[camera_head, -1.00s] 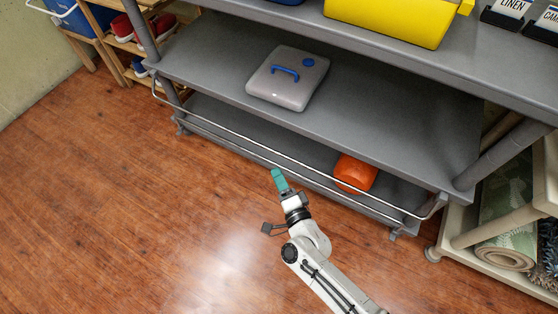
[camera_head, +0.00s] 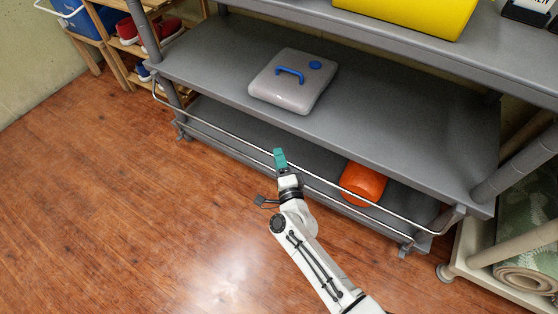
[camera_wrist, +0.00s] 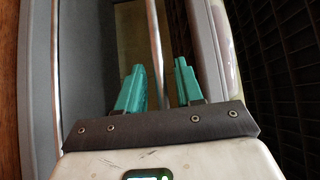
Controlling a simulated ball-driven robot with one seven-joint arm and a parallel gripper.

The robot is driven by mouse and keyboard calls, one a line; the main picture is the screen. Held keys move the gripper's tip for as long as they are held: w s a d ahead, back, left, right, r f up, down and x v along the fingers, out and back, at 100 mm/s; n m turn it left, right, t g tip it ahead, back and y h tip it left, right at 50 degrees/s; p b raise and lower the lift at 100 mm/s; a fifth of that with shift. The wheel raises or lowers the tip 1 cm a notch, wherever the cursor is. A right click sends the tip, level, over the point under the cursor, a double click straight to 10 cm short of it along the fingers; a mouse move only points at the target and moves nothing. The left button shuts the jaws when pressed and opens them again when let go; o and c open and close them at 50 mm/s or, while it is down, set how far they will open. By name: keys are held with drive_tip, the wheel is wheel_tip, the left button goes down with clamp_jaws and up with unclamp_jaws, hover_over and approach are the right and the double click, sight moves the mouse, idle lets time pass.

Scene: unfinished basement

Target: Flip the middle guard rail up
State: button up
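The middle guard rail (camera_head: 224,132) is a thin pale metal bar on the grey cart. It hangs low, below the front edge of the middle shelf (camera_head: 400,150), joined at both ends by short arms. My gripper (camera_head: 280,156) has teal fingers and is at the rail, left of its centre in the head view. In the wrist view my gripper (camera_wrist: 159,85) is open, its two fingers apart. The rail (camera_wrist: 154,45) runs lengthwise through the gap between them. I cannot tell whether either finger touches it.
A grey box with a blue handle (camera_head: 292,82) lies on the middle shelf. An orange object (camera_head: 363,184) is on the bottom shelf behind the rail. A yellow bin (camera_head: 410,12) is on top. A beige rack (camera_head: 480,240) stands at right. The wooden floor (camera_head: 120,220) is clear at left.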

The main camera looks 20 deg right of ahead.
drive_tip(key=shift+w, duration=0.35)
drive_tip(key=shift+c, duration=0.3)
clamp_jaws()
